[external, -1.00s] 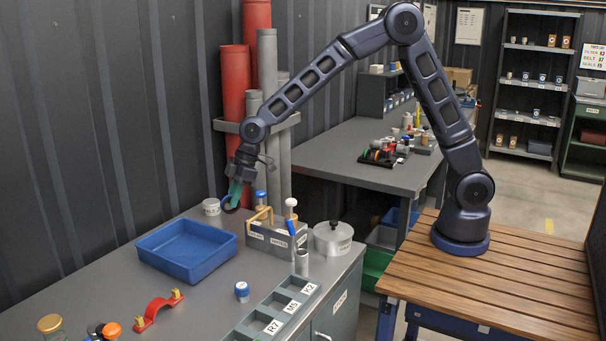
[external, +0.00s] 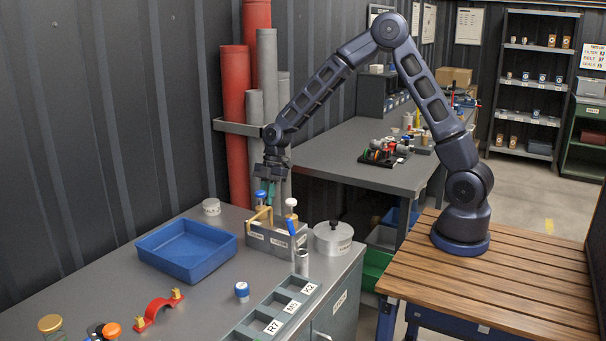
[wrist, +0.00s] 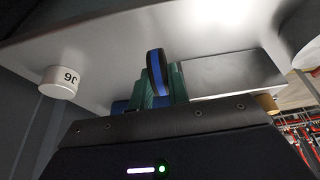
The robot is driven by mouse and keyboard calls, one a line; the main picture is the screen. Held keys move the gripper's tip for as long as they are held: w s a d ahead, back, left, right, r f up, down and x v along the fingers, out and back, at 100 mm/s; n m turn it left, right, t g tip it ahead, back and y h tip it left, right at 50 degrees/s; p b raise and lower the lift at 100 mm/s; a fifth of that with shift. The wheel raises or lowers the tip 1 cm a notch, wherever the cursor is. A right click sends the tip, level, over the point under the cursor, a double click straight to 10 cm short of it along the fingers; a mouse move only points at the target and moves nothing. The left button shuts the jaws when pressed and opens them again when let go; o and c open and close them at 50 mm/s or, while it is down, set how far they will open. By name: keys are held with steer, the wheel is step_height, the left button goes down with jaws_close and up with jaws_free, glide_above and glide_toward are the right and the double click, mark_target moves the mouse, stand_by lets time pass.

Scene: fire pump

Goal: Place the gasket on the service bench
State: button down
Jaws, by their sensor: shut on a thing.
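My gripper (external: 271,188) is above the back of the near grey bench (external: 215,290), behind the grey caddy (external: 276,240). In the wrist view, its green fingers (wrist: 160,88) are shut on the gasket (wrist: 157,73), a black ring with a blue band, seen nearly edge-on. I cannot make out the gasket in the external view, where the caddy's contents overlap the fingertips. A second grey bench (external: 345,143) stands behind on the right; which one is the service bench is not marked.
A blue tray (external: 186,262) lies left of the caddy. A white can (external: 211,207) stands behind the tray and also shows in the wrist view (wrist: 60,82). A lidded metal pot (external: 333,240) stands right of the caddy. Pipes (external: 266,100) rise behind my gripper.

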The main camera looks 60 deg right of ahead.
steer(key=s+d+r+n, duration=0.1)
steer(key=s+d+r, duration=0.15)
steer(key=d, duration=1.05)
steer(key=s+d+r+n+g, duration=0.1)
steer(key=d+r, duration=0.2)
steer(key=d, duration=1.1)
steer(key=s+d+r+n, duration=0.1)
steer(key=d+r, duration=0.2)
steer(key=d, duration=1)
steer(key=s+d+r+m, duration=0.1)
steer(key=s+d+r, duration=0.2)
steer(key=s+d, duration=0.55)
steer(key=s+d+r+m+t, duration=0.1)
steer(key=s+d+r, duration=0.2)
steer(key=s+d, duration=0.55)
steer(key=s+d+r+m, duration=0.25)
steer(key=s+d, duration=0.25)
steer(key=d, duration=0.8)
steer(key=shift+n, duration=0.45)
steer(key=f, duration=1.9)
steer(key=shift+w+f, duration=0.2)
steer(key=shift+f, duration=0.1)
steer(key=c, duration=1.7)
jaws_free()
steer(key=shift+c, duration=0.2)
steer(key=o, duration=0.4)
